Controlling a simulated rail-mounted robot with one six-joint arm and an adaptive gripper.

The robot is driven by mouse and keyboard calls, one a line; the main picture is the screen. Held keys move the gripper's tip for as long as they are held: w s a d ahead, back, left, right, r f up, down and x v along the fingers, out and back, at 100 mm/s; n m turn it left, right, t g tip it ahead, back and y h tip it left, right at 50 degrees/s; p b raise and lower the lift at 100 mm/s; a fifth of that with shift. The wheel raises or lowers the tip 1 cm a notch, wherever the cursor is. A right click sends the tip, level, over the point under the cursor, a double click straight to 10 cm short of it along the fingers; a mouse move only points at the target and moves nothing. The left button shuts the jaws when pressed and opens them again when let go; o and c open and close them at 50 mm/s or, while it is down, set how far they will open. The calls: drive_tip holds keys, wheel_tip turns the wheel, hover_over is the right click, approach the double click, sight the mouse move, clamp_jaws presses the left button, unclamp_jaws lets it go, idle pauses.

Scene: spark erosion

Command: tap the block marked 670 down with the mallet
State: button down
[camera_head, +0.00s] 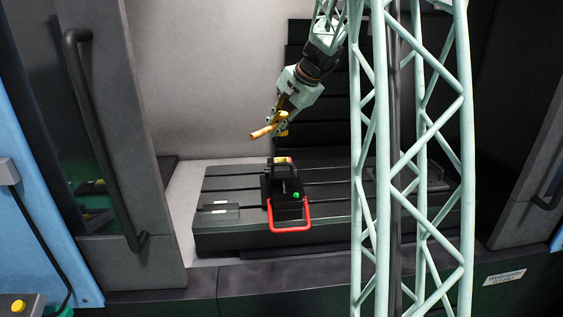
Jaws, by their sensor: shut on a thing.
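My gripper (279,116) hangs over the machine table, pointing down and to the left. It is shut on the mallet (262,131), of which an orange-tan bar shows, sticking out to the lower left. The rest of the mallet is partly hidden by the fingers. Below, apart from the mallet, stands a black vise-like fixture (287,208) with a red handle and a green spot.
The dark slotted table (228,186) has bare room left of the fixture. A flat grey piece (218,208) lies at its front left. My pale green lattice column hides the table's right part. A door with a long handle (103,140) stands at left.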

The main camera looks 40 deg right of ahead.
drive_tip(key=shift+r+p, duration=1.25)
drive_tip(key=shift+r, duration=0.85)
drive_tip(key=shift+f, duration=0.1)
wheel_tip(320, 180, down, 15)
drive_tip(key=b, duration=1.1)
drive_tip(key=shift+r+p, duration=2.1)
drive_tip(key=shift+r, duration=0.5)
drive_tip(key=shift+r+p, duration=3.4)
drive_tip(key=shift+r, duration=1.6)
drive_tip(key=shift+f, duration=0.2)
